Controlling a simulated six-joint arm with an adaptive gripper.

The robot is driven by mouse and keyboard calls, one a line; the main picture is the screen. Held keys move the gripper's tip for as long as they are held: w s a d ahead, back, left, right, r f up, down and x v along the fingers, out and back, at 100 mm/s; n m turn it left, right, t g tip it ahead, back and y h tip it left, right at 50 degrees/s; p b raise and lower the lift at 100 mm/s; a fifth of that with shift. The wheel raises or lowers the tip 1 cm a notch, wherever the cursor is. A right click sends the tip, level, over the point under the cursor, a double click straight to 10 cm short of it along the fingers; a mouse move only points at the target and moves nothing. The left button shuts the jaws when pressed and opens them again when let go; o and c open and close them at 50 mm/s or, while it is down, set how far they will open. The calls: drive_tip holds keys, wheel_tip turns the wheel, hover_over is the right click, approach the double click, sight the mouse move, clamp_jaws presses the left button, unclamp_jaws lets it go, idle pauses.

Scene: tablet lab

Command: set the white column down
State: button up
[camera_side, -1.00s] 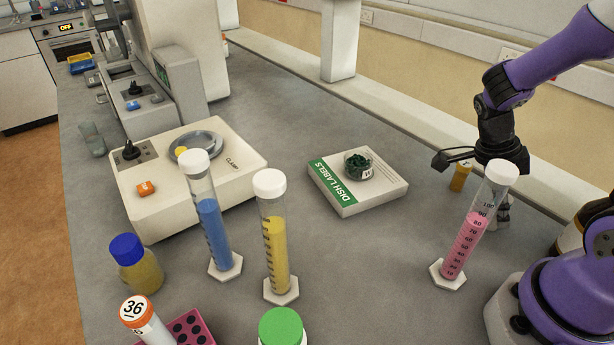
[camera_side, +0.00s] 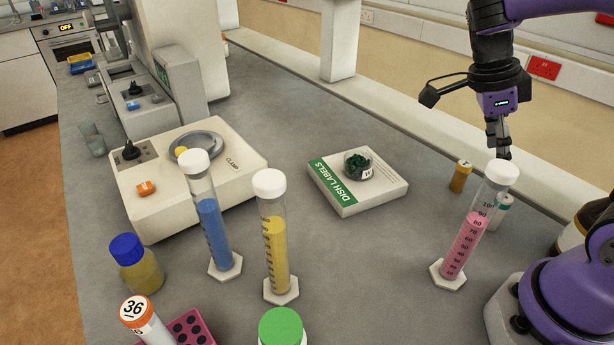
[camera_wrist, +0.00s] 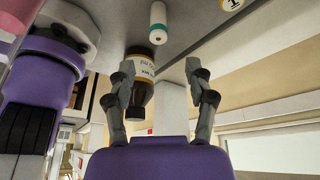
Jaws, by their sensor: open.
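The white column (camera_side: 504,206), a small white cylinder with a teal band, is on the bench behind the pink measuring cylinder, which hides much of it in the side view. It looks upright. In the wrist view the column (camera_wrist: 158,20) shows at the top, beyond the fingertips and apart from them. My gripper (camera_side: 503,152) is raised above the column, pointing down and empty. In the wrist view my gripper's fingers (camera_wrist: 160,64) are spread wide with nothing between them.
The pink cylinder (camera_side: 463,240) stands just in front of the column. An orange vial (camera_side: 460,177) is to its left, and a brown bottle (camera_wrist: 142,68) is near in the wrist view. A label box (camera_side: 375,195) and the yellow (camera_side: 275,245) and blue (camera_side: 212,230) cylinders stand farther left.

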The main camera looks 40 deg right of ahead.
drive_tip(key=a+r+n+t+y, duration=0.1)
drive_tip(key=a+n+t, duration=0.2)
drive_tip(key=n, duration=0.6)
drive_tip(key=a+r+n+t+y, duration=0.1)
drive_tip(key=a+n+t, duration=0.2)
drive_tip(key=n, duration=0.6)
drive_tip(key=w+a+r+n+t, duration=0.1)
drive_tip(key=a+n+t, duration=0.2)
drive_tip(key=n, duration=0.7)
drive_tip(key=shift+a+y, duration=0.4)
drive_tip(key=shift+a, duration=0.5)
drive_tip(key=shift+w, duration=0.1)
